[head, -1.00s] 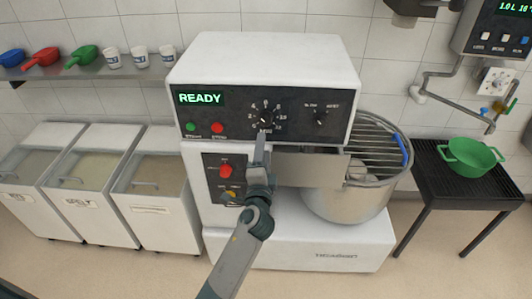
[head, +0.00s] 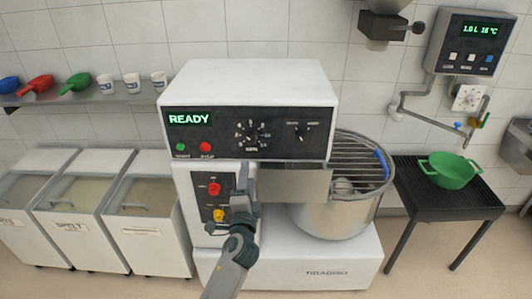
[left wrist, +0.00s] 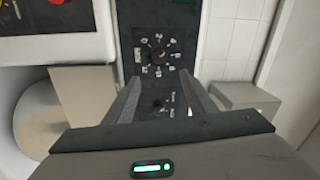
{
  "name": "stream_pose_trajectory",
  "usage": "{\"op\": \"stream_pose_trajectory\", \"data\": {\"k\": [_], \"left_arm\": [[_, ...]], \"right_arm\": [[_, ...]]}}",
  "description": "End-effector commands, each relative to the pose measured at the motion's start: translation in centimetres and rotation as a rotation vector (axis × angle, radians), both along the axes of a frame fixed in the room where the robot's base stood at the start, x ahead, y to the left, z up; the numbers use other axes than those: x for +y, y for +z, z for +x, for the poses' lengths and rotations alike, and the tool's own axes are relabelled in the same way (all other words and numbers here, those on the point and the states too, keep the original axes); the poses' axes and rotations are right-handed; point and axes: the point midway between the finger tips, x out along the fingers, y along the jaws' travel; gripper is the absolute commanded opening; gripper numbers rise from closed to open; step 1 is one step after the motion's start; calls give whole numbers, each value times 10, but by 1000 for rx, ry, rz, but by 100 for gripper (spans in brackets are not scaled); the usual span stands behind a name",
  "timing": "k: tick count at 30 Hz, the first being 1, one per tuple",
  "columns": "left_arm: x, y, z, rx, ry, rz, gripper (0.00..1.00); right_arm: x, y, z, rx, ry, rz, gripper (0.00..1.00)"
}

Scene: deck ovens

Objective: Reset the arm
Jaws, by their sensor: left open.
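My left gripper (head: 246,172) is in front of the white mixer (head: 248,82), below its black control panel (head: 180,148). In the left wrist view the left gripper (left wrist: 159,77) has its two fingers apart with nothing held between them. The speed dial (head: 250,134) is just above the fingertips in the head view, apart from them. That dial (left wrist: 157,52) and a second knob (left wrist: 159,104) show beyond the fingers in the left wrist view. The mixer display reads READY. My right gripper is not in view.
A steel bowl (head: 338,218) with a wire guard is on the mixer's right. A green pot (head: 450,172) stands on a black stand (head: 408,186). Flour bins (head: 150,235) stand at left, below a shelf (head: 60,97) with scoops and cups.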

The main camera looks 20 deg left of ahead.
Motion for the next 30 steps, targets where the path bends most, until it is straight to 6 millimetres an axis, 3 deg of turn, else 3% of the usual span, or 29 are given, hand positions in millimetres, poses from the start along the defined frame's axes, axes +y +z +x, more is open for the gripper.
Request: {"op": "stream_pose_trajectory", "data": {"k": [5, 8, 11, 14, 20, 26, 30], "left_arm": [[-1, -7, 0, 10, -3, -5, 51], [-2, -25, 0, 34, -12, -20, 51], [-5, -58, -2, 79, -26, -52, 51], [-9, -106, -6, 143, -45, -99, 51], [-17, -226, -31, 308, -72, -229, 51], [-22, -344, -77, 476, -69, -375, 51], [-24, -422, -120, 589, -47, -479, 51]], "right_arm": [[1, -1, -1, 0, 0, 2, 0], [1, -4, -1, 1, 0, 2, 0], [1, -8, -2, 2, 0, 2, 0], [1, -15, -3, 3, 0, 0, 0], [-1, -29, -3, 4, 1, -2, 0], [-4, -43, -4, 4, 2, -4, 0], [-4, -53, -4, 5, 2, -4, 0]]}}
